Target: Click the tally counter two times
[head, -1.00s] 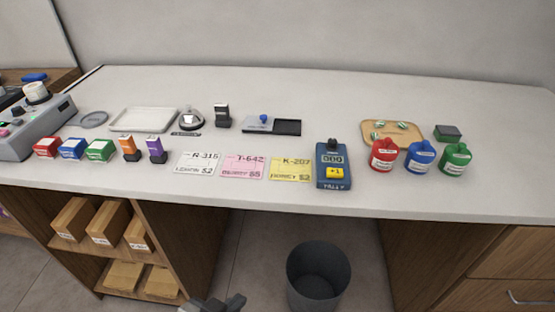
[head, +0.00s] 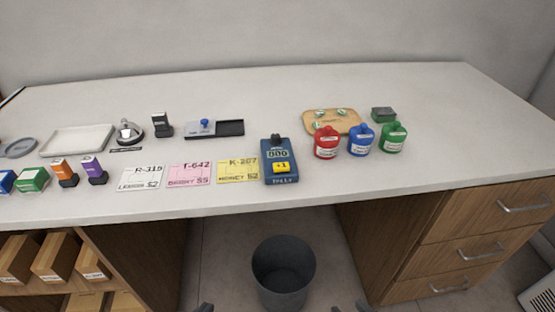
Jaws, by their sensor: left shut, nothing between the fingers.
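The tally counter (head: 280,160) is a blue box lying on the counter near its front edge. It has a display that appears to read 000, a yellow +1 button (head: 282,168) and a dark knob at its far end. My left gripper (head: 205,307) shows only as a small dark tip at the bottom edge of the head view, shut and empty, well short of the counter. My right gripper (head: 355,306) shows as small dark tips at the bottom edge, mostly cut off. Neither gripper touches the tally counter.
Yellow (head: 239,171), pink (head: 189,175) and white cards lie left of the tally counter. Red (head: 327,143), blue and green bottles stand to its right. A tray with a blue knob (head: 205,124) lies behind. A bin (head: 283,271) stands on the floor below.

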